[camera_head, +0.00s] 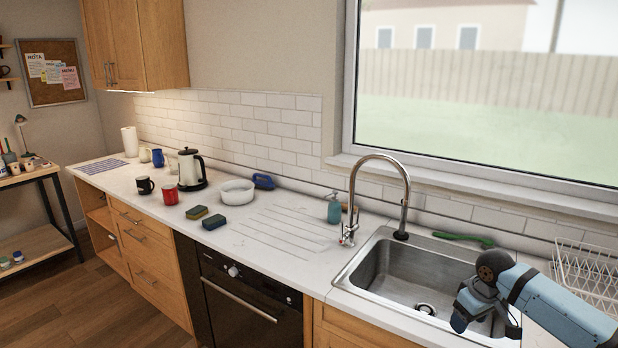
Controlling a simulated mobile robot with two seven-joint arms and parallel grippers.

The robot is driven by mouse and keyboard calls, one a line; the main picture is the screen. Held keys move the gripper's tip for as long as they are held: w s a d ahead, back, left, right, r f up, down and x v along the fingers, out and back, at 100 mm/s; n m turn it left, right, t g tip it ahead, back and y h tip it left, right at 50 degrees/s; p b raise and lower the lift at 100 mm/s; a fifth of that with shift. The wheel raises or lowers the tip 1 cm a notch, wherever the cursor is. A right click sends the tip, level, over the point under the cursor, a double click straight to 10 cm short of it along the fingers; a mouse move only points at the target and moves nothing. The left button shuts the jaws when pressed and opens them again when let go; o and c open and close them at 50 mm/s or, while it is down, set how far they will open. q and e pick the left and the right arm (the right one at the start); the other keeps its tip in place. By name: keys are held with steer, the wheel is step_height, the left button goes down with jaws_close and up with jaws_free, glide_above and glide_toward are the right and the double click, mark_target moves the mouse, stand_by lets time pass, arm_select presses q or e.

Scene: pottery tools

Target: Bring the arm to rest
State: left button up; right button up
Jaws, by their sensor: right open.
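My right arm (560,308) comes in from the right edge, light blue with a dark joint, and hangs over the right end of the sink. My right gripper (484,318) points down at the sink's front right part. Its jaws are open, and I see nothing held between them. The forearm and joint hide part of the sink's right rim. My left gripper is out of view.
The steel sink (388,276) has a tall faucet (407,190) behind it. A wire dish rack (585,270) stands at the right.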

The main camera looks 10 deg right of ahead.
steer(key=s+a+f+n+t+y, duration=0.1)
steer(key=s+a+f+t+y, duration=0.1)
steer(key=s+a+f, duration=0.65)
steer(key=s+a+f+t+y, duration=0.1)
steer(key=s+a+f+t, duration=0.2)
steer(key=s+a+f, duration=0.55)
steer(key=s+a+m+t+p, duration=0.1)
steer(key=s+a+t, duration=0.3)
steer(key=s, duration=0.9)
steer(key=a, duration=0.3)
steer(key=shift+s+a+f, duration=0.15)
steer(key=shift+a+f, duration=0.05)
steer(key=shift+f, duration=0.1)
